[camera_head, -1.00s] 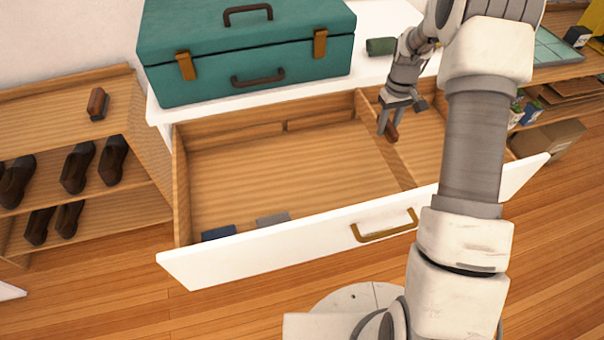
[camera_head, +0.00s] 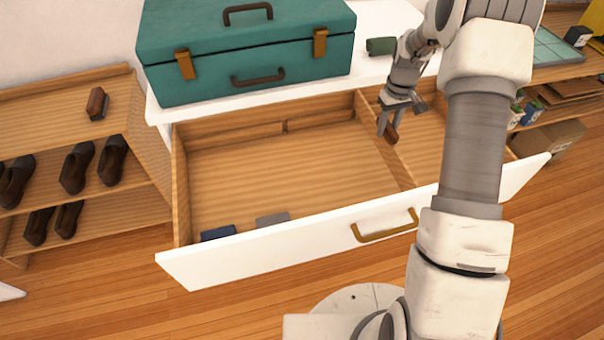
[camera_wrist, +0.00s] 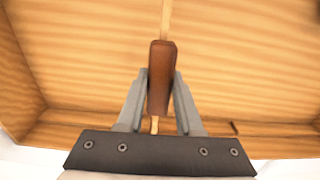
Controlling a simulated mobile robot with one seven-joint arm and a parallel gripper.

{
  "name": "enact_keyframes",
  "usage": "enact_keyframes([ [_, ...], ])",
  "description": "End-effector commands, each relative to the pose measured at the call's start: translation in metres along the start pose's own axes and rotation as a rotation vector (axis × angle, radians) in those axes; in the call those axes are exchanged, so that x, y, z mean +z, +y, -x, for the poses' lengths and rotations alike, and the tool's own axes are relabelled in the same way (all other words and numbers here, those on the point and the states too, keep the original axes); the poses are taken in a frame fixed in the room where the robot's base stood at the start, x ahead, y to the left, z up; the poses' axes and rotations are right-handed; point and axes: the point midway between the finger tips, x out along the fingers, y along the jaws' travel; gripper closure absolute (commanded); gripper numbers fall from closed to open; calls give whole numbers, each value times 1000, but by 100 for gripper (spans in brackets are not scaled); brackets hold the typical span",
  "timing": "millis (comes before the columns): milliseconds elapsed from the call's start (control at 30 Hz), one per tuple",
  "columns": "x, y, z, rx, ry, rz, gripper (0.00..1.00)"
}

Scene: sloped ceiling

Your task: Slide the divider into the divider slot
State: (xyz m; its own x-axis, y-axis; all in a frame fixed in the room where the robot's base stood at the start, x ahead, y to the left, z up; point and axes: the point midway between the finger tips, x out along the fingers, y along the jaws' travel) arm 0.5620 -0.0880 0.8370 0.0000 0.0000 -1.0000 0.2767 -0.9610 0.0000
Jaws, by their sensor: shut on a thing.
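The divider is a thin wooden panel with a brown grip on top. In the head view the divider (camera_head: 402,168) stands upright inside the open drawer, running front to back right of the middle. My gripper (camera_head: 389,126) reaches down from above onto the brown grip. In the wrist view the fingers of my gripper (camera_wrist: 160,78) are shut on both sides of the brown grip, and the divider (camera_wrist: 166,20) shows edge-on above and below it. The divider slot (camera_head: 285,126) appears as a dark gap between wooden strips at the drawer's back, left of the divider.
The drawer's white front (camera_head: 290,252) has a brass handle (camera_head: 385,228). Blue (camera_head: 218,232) and grey (camera_head: 273,219) items lie along its inner front. A teal case (camera_head: 250,50) sits on the cabinet above. A shoe rack (camera_head: 85,150) stands left. The drawer's middle is clear.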

Motion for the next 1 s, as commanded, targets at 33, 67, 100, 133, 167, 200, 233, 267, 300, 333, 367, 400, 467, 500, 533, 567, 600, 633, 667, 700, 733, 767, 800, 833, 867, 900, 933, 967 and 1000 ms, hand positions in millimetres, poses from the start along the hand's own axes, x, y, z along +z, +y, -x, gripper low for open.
enact_keyframes([
  [33, 0, 0, 0, 0, 1, 0, 100],
  [67, 0, 0, 0, 0, 1, 0, 100],
  [100, 0, 0, 0, 0, 1, 0, 100],
  [133, 0, 0, 0, 0, 1, 0, 100],
  [167, 0, 0, 0, 0, 1, 0, 100],
  [200, 0, 0, 0, 0, 1, 0, 100],
  [233, 0, 0, 0, 0, 1, 0, 100],
  [267, 0, 0, 0, 0, 1, 0, 100],
  [300, 0, 0, -1, 0, 0, 0, 100],
  [333, 0, 0, -1, 0, 0, 0, 100],
  [367, 0, 0, -2, 0, 0, 0, 100],
  [400, 0, 0, -3, 0, 0, 0, 100],
  [467, 0, 0, -5, 0, 0, 0, 100],
  [500, 0, 0, -6, 0, 0, 0, 100],
  [533, 0, 0, -7, 0, 0, 0, 100],
  [567, 0, 0, -8, 0, 0, 0, 100],
  [600, 0, 0, -9, 0, 0, 0, 100],
  [633, 0, 0, -10, 0, 0, 0, 100],
  [667, 0, 0, -11, 0, 0, 0, 100],
  [700, 0, 0, -12, 0, 0, 0, 100],
  [733, 0, 0, -13, 0, 0, 0, 100],
  [767, 0, 0, -14, 0, 0, 0, 100],
  [800, 0, 0, -15, 0, 0, 0, 100],
  [833, 0, 0, -16, 0, 0, 0, 100],
  [867, 0, 0, -17, 0, 0, 0, 100],
  [900, 0, 0, -18, 0, 0, 0, 100],
  [933, 0, 0, -19, 0, 0, 0, 100],
  [967, 0, 0, -20, 0, 0, 0, 100],
  [1000, 0, 0, -21, 0, 0, 0, 100],
])
